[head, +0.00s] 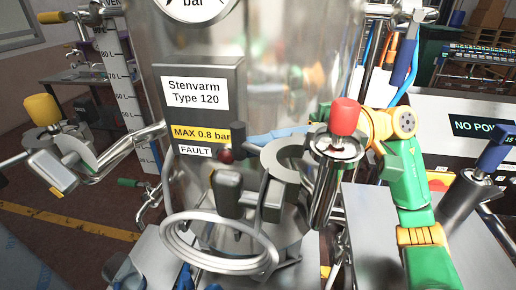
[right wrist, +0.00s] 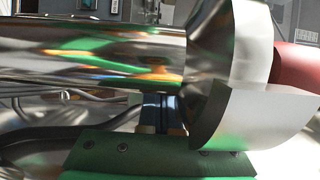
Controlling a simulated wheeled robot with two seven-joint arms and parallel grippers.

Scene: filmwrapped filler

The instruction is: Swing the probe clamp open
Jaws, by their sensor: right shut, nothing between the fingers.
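The red-capped probe (head: 344,117) sits on a steel pipe fitting in front of the tank. A curved grey metal band (head: 283,163), which looks like the probe clamp, sits against the left of this fitting; I cannot tell how far it is swung. In the right wrist view, a pale curved plate (right wrist: 258,118) stands beside the steel pipe, near the red cap (right wrist: 298,68). My right gripper (head: 258,138) reaches in from the right, behind the red-capped fitting, shut and empty. Its dark fingers (right wrist: 160,112) show below the pipe, partly hidden. My left gripper is not in view.
The steel tank (head: 290,60) carries a grey label box (head: 200,75). A yellow-capped fitting (head: 42,109) is at left, and a blue-handled valve (head: 495,147) at right. Pipes crowd the fitting.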

